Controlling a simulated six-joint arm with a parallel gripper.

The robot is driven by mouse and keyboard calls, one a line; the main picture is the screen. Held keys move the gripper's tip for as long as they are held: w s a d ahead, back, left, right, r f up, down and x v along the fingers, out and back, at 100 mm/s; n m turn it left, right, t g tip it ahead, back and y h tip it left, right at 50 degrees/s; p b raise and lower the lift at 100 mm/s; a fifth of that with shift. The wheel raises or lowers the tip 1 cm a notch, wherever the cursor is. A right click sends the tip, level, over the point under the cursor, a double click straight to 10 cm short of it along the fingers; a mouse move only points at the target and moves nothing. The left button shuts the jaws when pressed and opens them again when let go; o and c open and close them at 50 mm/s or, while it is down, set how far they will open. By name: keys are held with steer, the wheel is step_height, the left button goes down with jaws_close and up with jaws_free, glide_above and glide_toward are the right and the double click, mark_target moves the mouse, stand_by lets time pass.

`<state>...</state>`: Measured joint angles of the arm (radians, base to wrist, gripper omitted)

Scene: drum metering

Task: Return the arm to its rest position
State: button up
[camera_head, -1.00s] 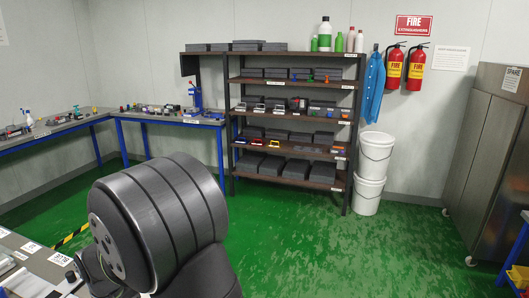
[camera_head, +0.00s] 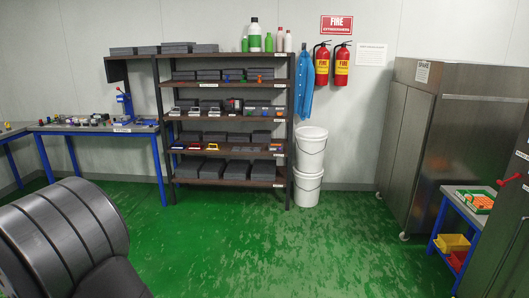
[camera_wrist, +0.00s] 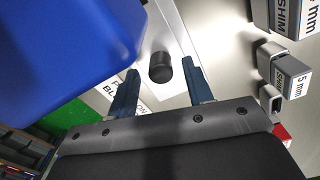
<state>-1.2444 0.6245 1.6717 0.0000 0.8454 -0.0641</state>
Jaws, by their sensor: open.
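My gripper (camera_wrist: 160,90) shows in the wrist view with its two dark blue fingers spread apart and nothing held between them. A black round knob or cap (camera_wrist: 160,67) lies beyond the fingertips on a pale strip. I cannot tell how far it is from the fingers. In the head view, only a large dark grey rounded part of my arm shows at the lower left; my gripper is out of that view.
In the wrist view, a blue block (camera_wrist: 60,45) fills the upper left and labelled shim pieces (camera_wrist: 285,75) lie at right. In the head view stand a shelf rack (camera_head: 222,135), white buckets (camera_head: 310,160), a steel cabinet (camera_head: 440,135) and a blue-legged cart (camera_head: 458,205). The green floor (camera_head: 270,250) is clear.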

step_height(320, 180, up, 16)
step_height(320, 180, down, 16)
steer(key=shift+d+r, duration=0.1)
steer(key=shift+r, duration=0.1)
steer(key=shift+a+f, duration=0.25)
steer(key=shift+f, duration=0.45)
steer(key=a, duration=0.3)
steer(key=shift+a+r, duration=0.1)
steer(key=shift+r, duration=0.05)
step_height(320, 180, up, 15)
steer(key=m, duration=0.6)
steer(key=shift+a+f, duration=0.2)
